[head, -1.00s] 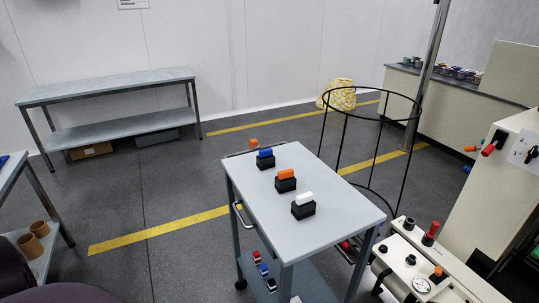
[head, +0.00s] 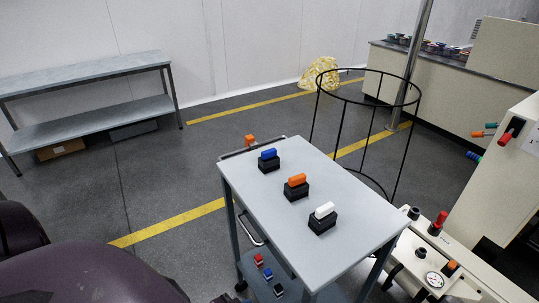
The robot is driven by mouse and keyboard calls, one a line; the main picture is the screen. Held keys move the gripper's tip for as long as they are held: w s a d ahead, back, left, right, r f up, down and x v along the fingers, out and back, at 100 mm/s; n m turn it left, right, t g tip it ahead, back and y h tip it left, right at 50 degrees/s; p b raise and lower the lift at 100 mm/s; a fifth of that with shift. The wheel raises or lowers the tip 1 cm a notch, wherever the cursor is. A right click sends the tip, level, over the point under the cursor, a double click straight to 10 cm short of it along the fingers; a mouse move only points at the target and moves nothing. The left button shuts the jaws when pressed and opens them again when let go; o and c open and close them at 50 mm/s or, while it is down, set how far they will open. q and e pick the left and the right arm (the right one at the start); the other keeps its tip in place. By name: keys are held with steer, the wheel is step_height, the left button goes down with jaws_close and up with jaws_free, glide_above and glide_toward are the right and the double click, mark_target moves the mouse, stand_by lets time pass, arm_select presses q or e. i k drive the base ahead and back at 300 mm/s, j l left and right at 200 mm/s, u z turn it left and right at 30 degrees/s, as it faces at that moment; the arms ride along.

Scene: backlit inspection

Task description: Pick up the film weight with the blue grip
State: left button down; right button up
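The film weight with the blue grip (head: 268,154) is a black block with a blue bar on top. It stands upright at the far left end of the grey trolley top (head: 345,240). A weight with an orange grip (head: 296,181) and one with a white grip (head: 322,212) stand in a row from it toward the right front. Dark rounded parts of my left arm fill the lower left of the head view. Neither of my grippers shows, and nothing visible touches the weights.
Small red, blue and black-topped weights (head: 267,273) sit on the trolley's lower shelf. A black wire hoop stand (head: 360,101) is behind the trolley. A cream machine with a gauge (head: 434,280) is at the right. A grey bench (head: 95,75) stands at the back left.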

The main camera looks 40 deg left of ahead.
mark_target(268, 161)
steer(key=j+z, duration=0.15)
steer(key=j, duration=0.35)
steer(key=j+z, duration=0.15)
steer(key=j, duration=0.35)
steer(key=j+z, duration=0.15)
steer(key=j, duration=0.3)
steer(key=j+z, duration=0.15)
steer(key=j, duration=0.35)
steer(key=k+j+z, duration=0.15)
steer(key=j, duration=0.35)
steer(key=j+z, duration=0.15)
steer(key=j, duration=0.3)
steer(key=k+j+z, duration=0.15)
steer(key=j, duration=0.3)
steer(key=j+z, duration=0.15)
steer(key=j, duration=0.4)
steer(key=j+z, duration=0.2)
steer(key=j, duration=0.4)
steer(key=k+j+z, duration=0.15)
steer(key=j, duration=0.4)
